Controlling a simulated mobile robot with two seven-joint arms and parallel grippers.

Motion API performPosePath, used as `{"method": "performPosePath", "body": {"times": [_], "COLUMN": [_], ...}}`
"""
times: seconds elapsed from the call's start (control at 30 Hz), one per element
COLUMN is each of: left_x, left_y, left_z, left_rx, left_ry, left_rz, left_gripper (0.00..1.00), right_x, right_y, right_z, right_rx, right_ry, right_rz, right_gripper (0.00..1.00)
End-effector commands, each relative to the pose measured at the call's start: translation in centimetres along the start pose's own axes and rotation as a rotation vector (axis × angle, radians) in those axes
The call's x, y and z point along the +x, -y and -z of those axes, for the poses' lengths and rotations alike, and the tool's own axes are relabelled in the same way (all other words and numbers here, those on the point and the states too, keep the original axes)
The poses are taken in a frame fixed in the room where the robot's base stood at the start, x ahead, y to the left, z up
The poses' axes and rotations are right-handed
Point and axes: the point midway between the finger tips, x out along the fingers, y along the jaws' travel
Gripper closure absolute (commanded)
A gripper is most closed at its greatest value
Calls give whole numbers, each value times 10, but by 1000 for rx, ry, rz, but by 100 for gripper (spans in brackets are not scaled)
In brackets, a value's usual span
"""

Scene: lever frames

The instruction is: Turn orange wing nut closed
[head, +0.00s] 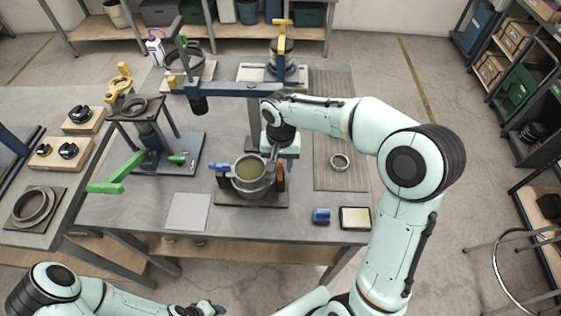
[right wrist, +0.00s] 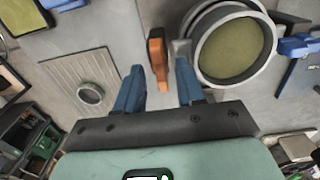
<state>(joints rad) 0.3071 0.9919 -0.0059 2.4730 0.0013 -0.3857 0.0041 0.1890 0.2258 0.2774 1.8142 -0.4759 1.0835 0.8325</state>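The orange wing nut (head: 280,177) stands upright at the right side of a round grey vessel (head: 250,186) with greenish contents. In the right wrist view the orange wing nut (right wrist: 156,57) lies ahead of the gap between my fingers, beside a grey lug at the vessel (right wrist: 236,47). My right gripper (right wrist: 158,75) is open, with its two blue fingers apart and nothing held. In the head view my right gripper (head: 274,158) is just behind the orange wing nut, partly hidden by its own wrist. My left gripper (head: 199,309) is at the bottom edge, its fingers unclear.
A blue wing nut (head: 223,176) is on the vessel's left side. A blue beam (head: 228,90) crosses behind the vessel. A green lever (head: 118,176) sticks out at left.

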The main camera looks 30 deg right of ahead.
Motion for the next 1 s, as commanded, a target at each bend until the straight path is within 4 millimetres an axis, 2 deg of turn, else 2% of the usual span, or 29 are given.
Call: {"method": "performPosePath", "body": {"times": [0.07, 0.1, 0.2, 0.63, 1.0], "left_x": [0, 0, 0, 3, 15], "left_y": [0, 0, 0, 2, 10], "left_z": [0, 0, 0, -2, -12], "left_rx": [0, 0, 0, -1, -6], "left_ry": [0, 0, 0, 3, 15], "left_rz": [0, 0, 0, 1, 5], "left_gripper": [57, 57, 57, 57, 57], "right_x": [0, 0, 0, 0, 0], "right_y": [0, 0, 0, 0, 0], "right_z": [0, 0, 0, 0, 0], "right_rx": [0, 0, 0, 46, 307], "right_ry": [0, 0, 0, -1, -2], "right_rz": [0, 0, 0, 0, 1], "right_gripper": [62, 68, 100, 100, 100]}}
